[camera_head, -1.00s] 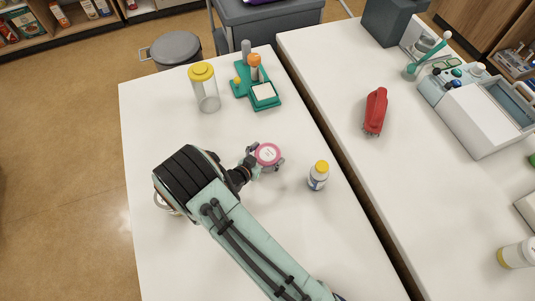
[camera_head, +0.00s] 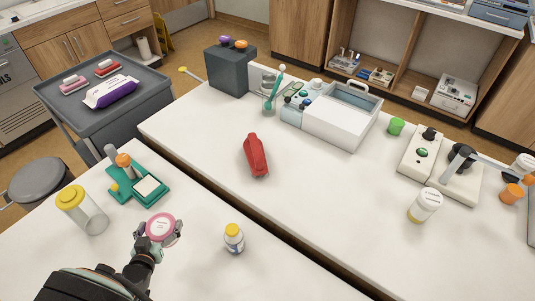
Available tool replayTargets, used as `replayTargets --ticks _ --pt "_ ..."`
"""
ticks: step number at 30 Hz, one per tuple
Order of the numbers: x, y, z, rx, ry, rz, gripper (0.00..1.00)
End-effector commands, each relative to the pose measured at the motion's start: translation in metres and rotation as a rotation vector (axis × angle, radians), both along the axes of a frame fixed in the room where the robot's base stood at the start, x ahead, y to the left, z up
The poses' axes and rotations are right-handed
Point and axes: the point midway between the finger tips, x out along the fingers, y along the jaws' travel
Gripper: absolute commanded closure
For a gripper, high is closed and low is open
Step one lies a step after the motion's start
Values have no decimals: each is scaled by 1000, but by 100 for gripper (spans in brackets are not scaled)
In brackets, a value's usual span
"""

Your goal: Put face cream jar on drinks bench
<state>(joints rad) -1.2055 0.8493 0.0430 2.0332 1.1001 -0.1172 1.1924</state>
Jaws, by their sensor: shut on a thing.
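The face cream jar (camera_head: 160,225) is a small round jar with a pink rim and a pale, labelled top. My gripper (camera_head: 157,239) is shut on it, with fingers at its sides. The jar is over the near white table (camera_head: 205,274); I cannot tell how far it is above the surface. A second white bench (camera_head: 315,205) lies across a dark narrow gap to the right. No sign shows which surface is the drinks bench.
A white bottle with yellow cap (camera_head: 234,241) stands right of the jar. A clear yellow-lidded jar (camera_head: 83,212) and green stand (camera_head: 138,184) are left. The far bench holds a red stapler-like object (camera_head: 256,155) and white box (camera_head: 333,118); its middle front is clear.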

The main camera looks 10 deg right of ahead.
Motion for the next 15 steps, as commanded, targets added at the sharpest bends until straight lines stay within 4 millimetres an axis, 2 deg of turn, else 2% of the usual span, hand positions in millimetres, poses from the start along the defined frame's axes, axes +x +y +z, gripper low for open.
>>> replayTargets --ticks 8,11,14,15 --pt "41 -53 3 -7 2 -75 65" --pt "61 -88 5 -8 3 -138 65" --pt "81 -137 8 -4 4 -231 65" --pt "88 -159 9 -2 4 -273 65"
